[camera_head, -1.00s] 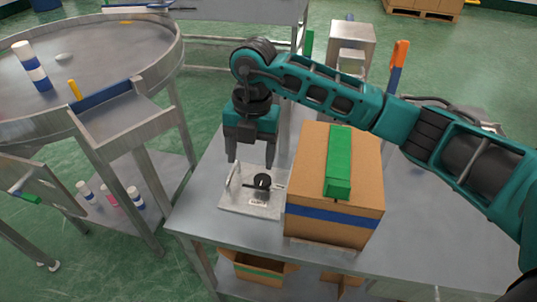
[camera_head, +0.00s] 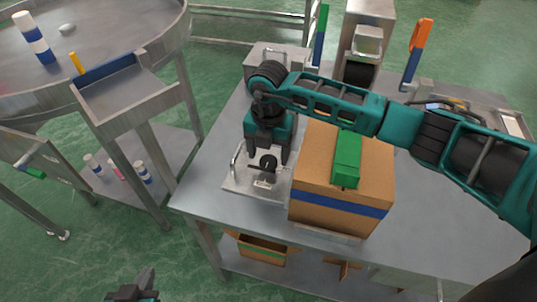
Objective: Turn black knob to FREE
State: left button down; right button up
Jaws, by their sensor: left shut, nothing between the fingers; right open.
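The black knob (camera_head: 268,164) stands on a light metal panel (camera_head: 236,186) on the table, with a small white label (camera_head: 263,184) in front of it. The label's writing and the knob's pointer are too small to read. My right gripper (camera_head: 267,155) points down at the knob, its fingers open. In the picture one finger is on each side of the knob; I cannot tell whether they touch it. My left gripper (camera_head: 142,286) shows at the bottom edge, shut and empty, away from the panel.
A cardboard box (camera_head: 337,208) with a green object (camera_head: 346,160) on top stands just right of the panel. A metal handle (camera_head: 235,158) rises at the panel's left. A round metal table (camera_head: 105,55) is at the left.

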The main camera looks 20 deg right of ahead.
jog(key=shift+f, duration=0.9)
jog(key=shift+c, duration=0.2)
jog(key=shift+c, duration=0.8)
jog(key=c, duration=0.9)
jog(key=shift+o, duration=0.2)
